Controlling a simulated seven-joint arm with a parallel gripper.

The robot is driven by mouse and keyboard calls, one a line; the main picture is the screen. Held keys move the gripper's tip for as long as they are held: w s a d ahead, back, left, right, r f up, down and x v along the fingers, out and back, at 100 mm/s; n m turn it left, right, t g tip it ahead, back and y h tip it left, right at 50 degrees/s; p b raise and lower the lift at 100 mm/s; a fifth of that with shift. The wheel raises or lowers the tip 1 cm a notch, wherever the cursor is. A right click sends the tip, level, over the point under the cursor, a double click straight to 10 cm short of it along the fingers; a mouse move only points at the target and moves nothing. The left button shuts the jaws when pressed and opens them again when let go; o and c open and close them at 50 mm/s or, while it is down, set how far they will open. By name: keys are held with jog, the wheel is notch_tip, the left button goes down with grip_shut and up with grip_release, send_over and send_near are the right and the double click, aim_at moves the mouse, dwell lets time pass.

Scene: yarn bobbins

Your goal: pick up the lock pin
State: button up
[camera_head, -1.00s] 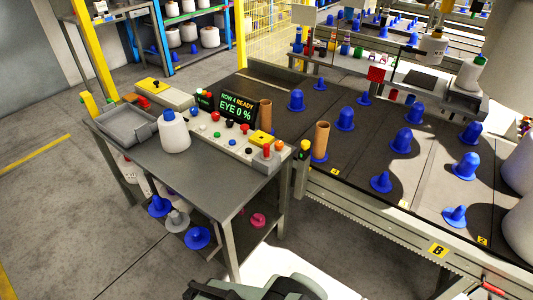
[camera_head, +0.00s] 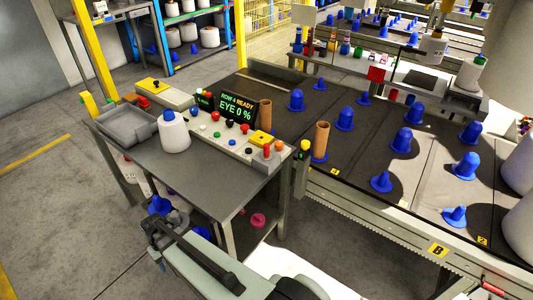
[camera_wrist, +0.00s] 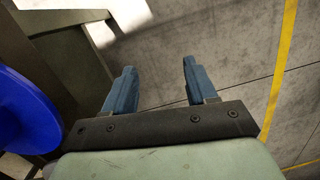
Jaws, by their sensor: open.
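My gripper (camera_wrist: 158,64) is open and empty in the wrist view, its two blue fingers apart above bare floor. In the head view my arm reaches in from the bottom to the front left of the grey workbench (camera_head: 205,186), below its top; the fingertips are hard to make out there. I cannot identify a lock pin with certainty. A small red-topped pin (camera_head: 267,150) stands in a grey block at the right end of the bench's control panel, well away from my gripper. A pink-red piece (camera_head: 258,220) lies on the lower shelf.
A white yarn cone (camera_head: 174,135) and a grey tray (camera_head: 126,123) stand on the bench. A blue flanged bobbin (camera_wrist: 28,108) is close at left in the wrist view. The dark deck (camera_head: 290,130) at right holds several blue bobbins. Floor at left is free.

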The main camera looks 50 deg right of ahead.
jog(key=w+d+r+t, duration=0.3)
jog(key=w+d+r, duration=0.1)
jog(key=w+r, duration=0.9)
jog(key=w+d+r+m, duration=0.2)
jog(key=w+d+r, duration=0.1)
jog(key=d+r, duration=0.65)
notch_tip(320, 180, up, 19)
jog(key=m+g+h, duration=0.1)
jog(key=m+g, duration=0.1)
jog(key=m, duration=0.4)
send_over(266, 144)
jog(key=f, duration=0.7)
jog(key=shift+s+a, duration=0.15)
jog(key=shift+s, duration=0.1)
jog(key=shift+w+f, duration=0.15)
jog(key=shift+f, duration=3.05)
